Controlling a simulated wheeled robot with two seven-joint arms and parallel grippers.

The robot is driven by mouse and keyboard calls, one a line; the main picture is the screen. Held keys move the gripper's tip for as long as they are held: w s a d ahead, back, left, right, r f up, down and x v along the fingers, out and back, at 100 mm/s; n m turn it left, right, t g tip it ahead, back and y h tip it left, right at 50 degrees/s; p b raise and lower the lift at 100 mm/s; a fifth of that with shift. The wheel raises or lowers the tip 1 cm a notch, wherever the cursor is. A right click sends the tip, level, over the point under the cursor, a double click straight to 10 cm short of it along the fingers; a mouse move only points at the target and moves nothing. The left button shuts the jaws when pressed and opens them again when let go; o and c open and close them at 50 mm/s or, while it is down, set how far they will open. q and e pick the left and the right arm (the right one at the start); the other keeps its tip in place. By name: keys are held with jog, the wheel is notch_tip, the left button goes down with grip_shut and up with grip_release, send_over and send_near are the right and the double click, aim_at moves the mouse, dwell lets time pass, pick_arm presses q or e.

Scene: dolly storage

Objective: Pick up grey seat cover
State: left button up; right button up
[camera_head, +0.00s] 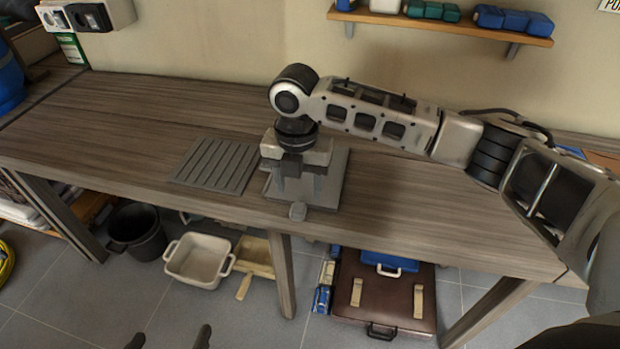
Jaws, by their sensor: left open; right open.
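Two flat grey pieces lie side by side on the wooden workbench (120,130). One is a slatted grey panel (212,166). The other is a plain grey slab (333,178), mostly hidden by my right gripper (299,192). I cannot tell which of them is the grey seat cover. My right arm comes in from the right, and its gripper points down over the plain slab, open. I cannot tell whether it touches the slab. My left gripper (169,340) is at the bottom edge, low in front of the bench. Only its two dark, parted fingertips show.
A wall shelf (455,27) with small boxes hangs behind the bench. Below the bench are a black bucket (137,230), a white tub (197,262) and a brown suitcase (385,297). The bench top is clear to the left and right of the grey pieces.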

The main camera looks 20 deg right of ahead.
aim_at(299, 204)
jog(key=f, duration=0.5)
jog(key=shift+w+f+b, duration=0.2)
jog(key=shift+f+b, duration=0.15)
grip_shut()
